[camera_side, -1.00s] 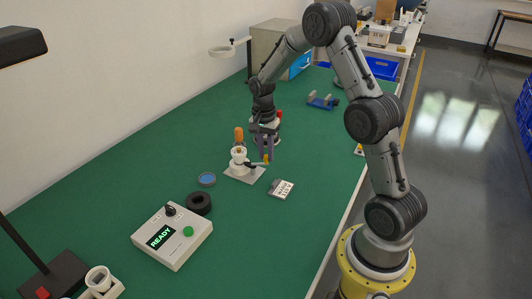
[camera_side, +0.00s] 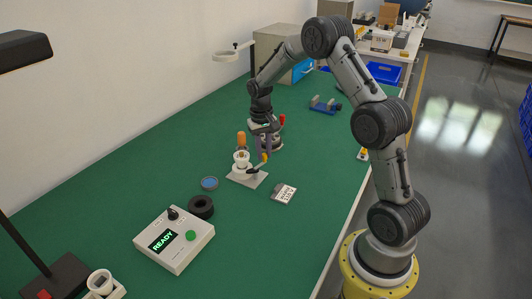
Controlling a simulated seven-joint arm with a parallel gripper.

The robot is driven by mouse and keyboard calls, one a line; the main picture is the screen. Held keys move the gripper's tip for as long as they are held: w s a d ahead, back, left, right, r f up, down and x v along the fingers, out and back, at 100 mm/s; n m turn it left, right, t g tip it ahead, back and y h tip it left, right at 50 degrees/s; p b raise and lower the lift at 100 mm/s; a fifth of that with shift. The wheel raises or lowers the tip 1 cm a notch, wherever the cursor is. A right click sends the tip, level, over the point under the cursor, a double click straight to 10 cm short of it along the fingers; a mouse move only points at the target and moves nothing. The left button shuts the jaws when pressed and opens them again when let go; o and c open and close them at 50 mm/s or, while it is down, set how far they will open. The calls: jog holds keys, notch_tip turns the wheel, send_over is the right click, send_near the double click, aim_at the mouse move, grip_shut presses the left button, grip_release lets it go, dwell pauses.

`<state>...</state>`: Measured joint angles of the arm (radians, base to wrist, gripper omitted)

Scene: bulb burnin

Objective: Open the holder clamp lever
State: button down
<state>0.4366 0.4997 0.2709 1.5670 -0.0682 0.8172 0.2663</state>
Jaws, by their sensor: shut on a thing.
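The white bulb holder (camera_side: 241,166) stands on a grey base plate (camera_side: 240,180) near the middle of the green bench. Its dark clamp lever (camera_side: 256,168) with a yellow tip (camera_side: 264,157) sticks out at the holder's right side and slants up and away. My gripper (camera_side: 265,150) reaches down from behind, its fingers shut on the lever near the yellow tip. The fingers partly hide the lever's end.
An orange-topped item (camera_side: 241,139) stands just behind the holder. A labelled card (camera_side: 284,193), a blue disc (camera_side: 209,183), a black ring (camera_side: 200,207) and a control box reading READY (camera_side: 173,240) lie nearer. A blue fixture (camera_side: 325,105) sits farther back.

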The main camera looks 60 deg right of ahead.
jog(key=shift+w+r+n, duration=0.1)
jog(key=shift+w+n, duration=0.3)
jog(key=shift+n, duration=0.7)
jog(key=shift+w, duration=0.1)
jog(key=c, duration=0.7)
grip_release()
jog(key=shift+c, duration=0.2)
notch_tip(320, 180, up, 14)
jog(key=shift+a, duration=0.3)
jog(key=shift+w, duration=0.1)
